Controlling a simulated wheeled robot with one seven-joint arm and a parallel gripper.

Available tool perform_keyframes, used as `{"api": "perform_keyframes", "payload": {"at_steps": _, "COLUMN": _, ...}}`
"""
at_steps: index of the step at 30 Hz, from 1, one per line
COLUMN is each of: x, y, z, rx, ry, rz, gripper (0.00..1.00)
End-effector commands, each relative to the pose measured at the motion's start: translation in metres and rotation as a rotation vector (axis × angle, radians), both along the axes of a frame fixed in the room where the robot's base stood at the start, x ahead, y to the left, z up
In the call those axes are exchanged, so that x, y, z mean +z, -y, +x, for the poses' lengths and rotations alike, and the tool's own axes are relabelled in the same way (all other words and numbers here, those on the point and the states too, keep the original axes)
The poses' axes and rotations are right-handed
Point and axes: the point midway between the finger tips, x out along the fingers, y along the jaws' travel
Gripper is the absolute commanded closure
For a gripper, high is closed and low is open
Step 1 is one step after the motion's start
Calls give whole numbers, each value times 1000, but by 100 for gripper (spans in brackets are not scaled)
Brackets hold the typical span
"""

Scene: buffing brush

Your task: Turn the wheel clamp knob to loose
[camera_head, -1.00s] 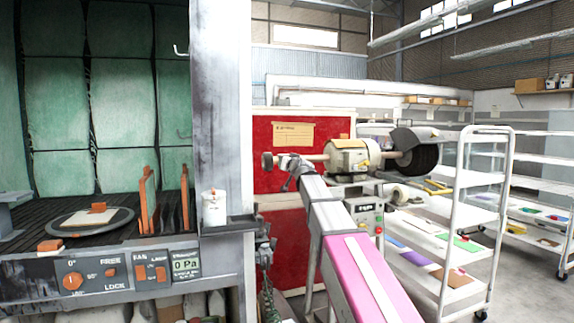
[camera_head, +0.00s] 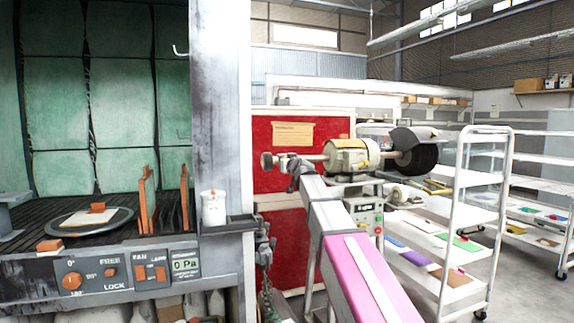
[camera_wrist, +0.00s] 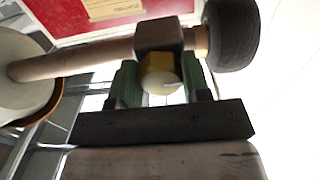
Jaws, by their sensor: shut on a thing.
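The buffing machine (camera_head: 352,158) has a beige motor with a shaft to each side. At the left shaft end is a small dark wheel (camera_head: 267,160), and it fills the upper right of the wrist view (camera_wrist: 232,35). A dark clamp block (camera_wrist: 158,34) sits on the shaft beside that wheel. A yellowish knob (camera_wrist: 160,78) with a pale round end sticks out from the block. My gripper (camera_wrist: 162,84) has its green fingers on both sides of the knob and is shut on it. In the head view my gripper (camera_head: 297,172) is small at the left shaft, and the knob is hidden.
A red panel (camera_head: 280,180) stands close behind the wheel. A large dark wheel (camera_head: 420,157) with a guard is on the right shaft. A white shelf cart (camera_head: 470,210) stands at the right. A blasting cabinet's grey post (camera_head: 222,110) is at the left.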

Motion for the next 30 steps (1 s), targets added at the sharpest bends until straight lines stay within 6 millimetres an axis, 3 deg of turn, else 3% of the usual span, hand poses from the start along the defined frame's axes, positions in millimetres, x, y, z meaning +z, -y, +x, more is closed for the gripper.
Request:
{"api": "perform_keyframes", "payload": {"at_steps": 1, "x": -1, "y": 0, "z": 0, "rx": 1, "ry": -3, "rz": -4, "gripper": 53}}
{"api": "perform_keyframes", "payload": {"at_steps": 3, "x": -1, "y": 0, "z": 0, "rx": 1, "ry": -2, "rz": -4, "gripper": 31}}
{"api": "perform_keyframes", "payload": {"at_steps": 17, "x": -1, "y": 2, "z": -8, "rx": 0, "ry": -1, "rz": -1, "gripper": 31}}
{"api": "perform_keyframes", "payload": {"at_steps": 23, "x": -2, "y": 11, "z": -34, "rx": 0, "ry": -1, "rz": -1, "gripper": 31}}
{"api": "perform_keyframes", "payload": {"at_steps": 30, "x": -2, "y": 25, "z": -78, "rx": 0, "ry": -1, "rz": -1, "gripper": 31}}
